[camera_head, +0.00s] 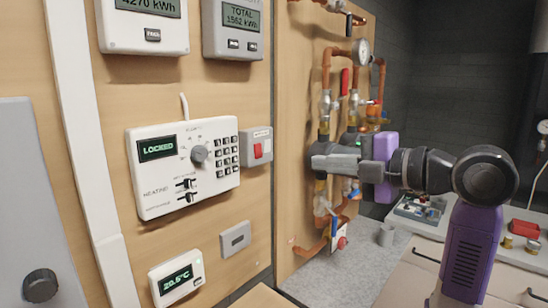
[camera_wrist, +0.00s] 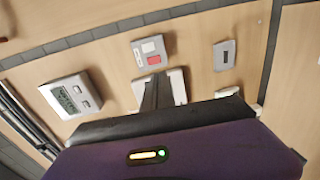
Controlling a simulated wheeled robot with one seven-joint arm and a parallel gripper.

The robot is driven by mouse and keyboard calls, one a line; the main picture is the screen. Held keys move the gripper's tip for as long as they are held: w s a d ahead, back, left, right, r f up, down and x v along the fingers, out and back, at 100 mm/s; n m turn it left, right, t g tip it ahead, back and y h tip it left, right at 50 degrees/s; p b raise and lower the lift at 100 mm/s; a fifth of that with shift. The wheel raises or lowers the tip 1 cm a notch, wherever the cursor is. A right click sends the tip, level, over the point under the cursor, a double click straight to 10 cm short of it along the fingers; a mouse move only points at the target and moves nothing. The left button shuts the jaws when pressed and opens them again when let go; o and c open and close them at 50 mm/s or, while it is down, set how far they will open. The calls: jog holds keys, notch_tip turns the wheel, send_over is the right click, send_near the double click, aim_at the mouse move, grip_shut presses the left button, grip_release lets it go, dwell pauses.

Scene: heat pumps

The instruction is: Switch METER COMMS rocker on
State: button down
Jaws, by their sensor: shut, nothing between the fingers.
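A small grey switch box (camera_head: 248,148) with a red rocker (camera_head: 257,150) is on the wooden wall panel, right of the white heating controller. Its label is too small to read, so I cannot confirm it is METER COMMS. In the wrist view a grey box (camera_wrist: 142,55) with a red rocker (camera_wrist: 154,60) shows beyond the fingertips. My gripper (camera_head: 318,155) is shut and empty, pointing left, to the right of the switch box and apart from it in the picture. The shut fingers also show in the wrist view (camera_wrist: 155,82). The rocker's position cannot be told.
The white controller (camera_head: 155,190) reads LOCKED and has a keypad, knob and two small toggles. Two meters (camera_head: 120,40) (camera_head: 222,47) hang above. A grey plate (camera_head: 235,239) and a thermostat (camera_head: 165,291) are below. Copper pipes (camera_head: 326,75) stand behind my gripper.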

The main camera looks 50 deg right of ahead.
aim_at(262, 158)
jog(key=shift+w, duration=0.1)
jog(key=w+p, duration=0.1)
jog(key=w, duration=0.3)
jog(key=w+f+p, duration=0.1)
jog(key=w+p, duration=0.1)
jog(key=w, duration=0.2)
jog(key=w+p, duration=0.1)
jog(key=w, duration=0.4)
jog(key=shift+a+f, duration=0.2)
jog(key=shift+f, duration=0.15)
jog(key=shift+w+f, duration=0.15)
jog(key=shift+w, duration=0.25)
